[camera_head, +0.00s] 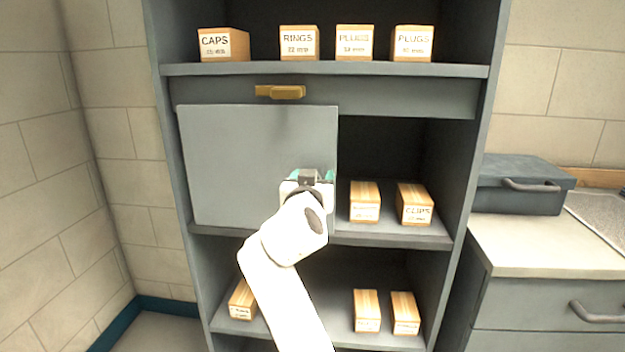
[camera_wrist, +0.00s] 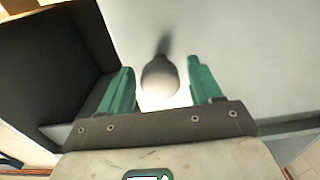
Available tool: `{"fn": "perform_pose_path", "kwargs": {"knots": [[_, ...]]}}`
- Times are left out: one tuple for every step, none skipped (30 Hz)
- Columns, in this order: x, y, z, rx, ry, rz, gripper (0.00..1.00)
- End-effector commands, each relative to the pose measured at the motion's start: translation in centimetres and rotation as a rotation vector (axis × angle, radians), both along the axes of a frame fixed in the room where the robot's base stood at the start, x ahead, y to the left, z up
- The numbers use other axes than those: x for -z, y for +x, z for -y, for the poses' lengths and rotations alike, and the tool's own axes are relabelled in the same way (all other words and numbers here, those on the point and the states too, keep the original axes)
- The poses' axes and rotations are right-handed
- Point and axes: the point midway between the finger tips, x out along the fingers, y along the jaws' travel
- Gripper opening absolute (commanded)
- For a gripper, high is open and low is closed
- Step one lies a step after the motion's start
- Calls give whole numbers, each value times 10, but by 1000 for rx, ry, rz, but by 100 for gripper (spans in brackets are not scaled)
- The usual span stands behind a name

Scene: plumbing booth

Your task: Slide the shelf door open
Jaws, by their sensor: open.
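The shelf door (camera_head: 250,150) is a flat light grey panel covering the left part of the middle compartment; the right part stands open. My gripper (camera_head: 311,176) is in front of the door near its right edge. In the wrist view, the door (camera_wrist: 262,55) fills the upper right, and a rounded knob (camera_wrist: 160,76) stands out from it. The teal fingers of my gripper (camera_wrist: 161,88) are open, one on each side of the knob, with gaps visible. In the head view my gripper and arm hide the knob.
Small boxes (camera_head: 415,204) stand in the open right part, with more on the top and bottom shelves. A brass latch-like piece (camera_head: 280,92) sits on the rail above the door. A counter (camera_head: 545,245) with a dark toolbox (camera_head: 520,185) is at the right.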

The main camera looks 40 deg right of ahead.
Motion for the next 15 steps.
{"fn": "perform_pose_path", "kwargs": {"knots": [[0,-1,-1,0,0,0,64],[0,-2,-3,-1,0,0,64],[1,-3,-5,-2,-1,-1,64],[1,-5,-8,-2,-1,-1,64],[0,-8,-11,-3,-2,1,64],[0,-12,-15,-2,-1,1,64],[1,-15,-19,-2,-1,1,64],[1,-19,-24,-3,-1,1,64],[0,-24,-30,-4,0,1,64],[1,-28,-35,-4,0,0,64],[1,-32,-39,-4,-1,1,64],[1,-37,-45,-4,-1,1,64],[1,-41,-50,-3,-1,0,64],[1,-44,-54,-4,-1,0,64],[1,-49,-59,-4,-1,1,64]]}}
